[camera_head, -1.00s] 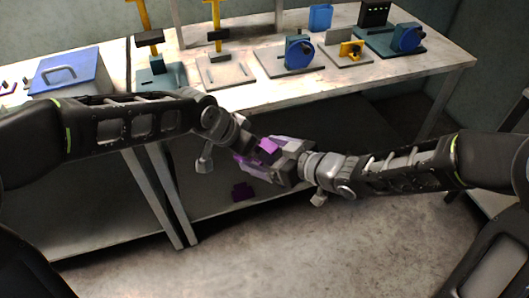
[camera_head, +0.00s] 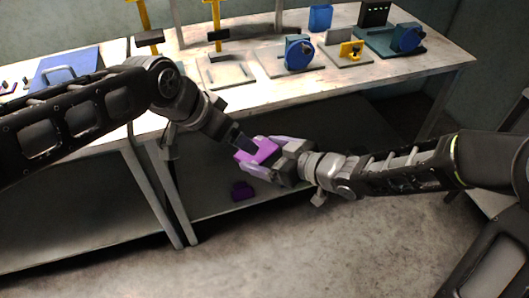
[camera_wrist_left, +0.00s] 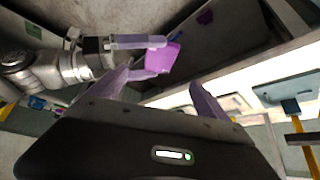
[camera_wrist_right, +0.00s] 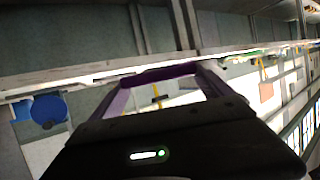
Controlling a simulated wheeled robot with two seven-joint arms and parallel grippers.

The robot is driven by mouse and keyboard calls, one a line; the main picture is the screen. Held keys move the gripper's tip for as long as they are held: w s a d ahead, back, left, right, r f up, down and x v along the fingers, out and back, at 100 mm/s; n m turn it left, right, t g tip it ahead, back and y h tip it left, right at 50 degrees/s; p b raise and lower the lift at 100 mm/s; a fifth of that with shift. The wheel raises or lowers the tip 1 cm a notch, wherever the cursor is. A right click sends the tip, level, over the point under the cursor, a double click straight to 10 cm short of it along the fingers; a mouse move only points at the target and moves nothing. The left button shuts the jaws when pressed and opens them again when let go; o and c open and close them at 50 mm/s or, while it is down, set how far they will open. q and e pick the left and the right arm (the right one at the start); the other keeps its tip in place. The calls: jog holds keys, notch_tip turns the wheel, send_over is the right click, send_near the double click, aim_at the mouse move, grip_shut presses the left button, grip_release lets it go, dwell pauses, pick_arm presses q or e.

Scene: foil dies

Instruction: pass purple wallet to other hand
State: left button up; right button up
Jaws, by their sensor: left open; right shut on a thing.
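The purple wallet (camera_head: 262,150) is in the air in front of the bench, between the fingers of my right gripper (camera_head: 263,161), which is shut on it. In the left wrist view the wallet (camera_wrist_left: 163,60) is ahead of my left gripper (camera_wrist_left: 162,92), beyond its fingertips and nearer the left finger. The left gripper is open with nothing between its fingers. In the head view its end lies at the wallet's upper left; whether it touches there is hard to tell. In the right wrist view a purple edge of the wallet (camera_wrist_right: 165,72) spans the right fingertips.
A workbench (camera_head: 235,98) stands behind, carrying blue-wheeled devices (camera_head: 300,52), yellow-posted fixtures and a blue-lidded box (camera_head: 62,70). A dark purple object (camera_head: 242,190) sits below on the lower shelf. The floor in front is clear.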

pick_arm(q)
jog(key=w+a+f+n, duration=0.55)
jog(key=w+f, duration=0.25)
jog(key=f, duration=0.2)
notch_tip(320, 180, down, 13)
jog(key=a+n, duration=0.1)
jog(key=s+d+f+n+g, duration=0.1)
jog(key=s+d+f+g, duration=0.1)
jog(key=s+f, duration=0.8)
jog(key=s+d+f+n+g, duration=0.2)
jog(key=s+d+f, duration=0.2)
jog(key=s+f, duration=0.6)
jog(key=s, duration=0.7)
jog(key=shift+s+f, duration=0.25)
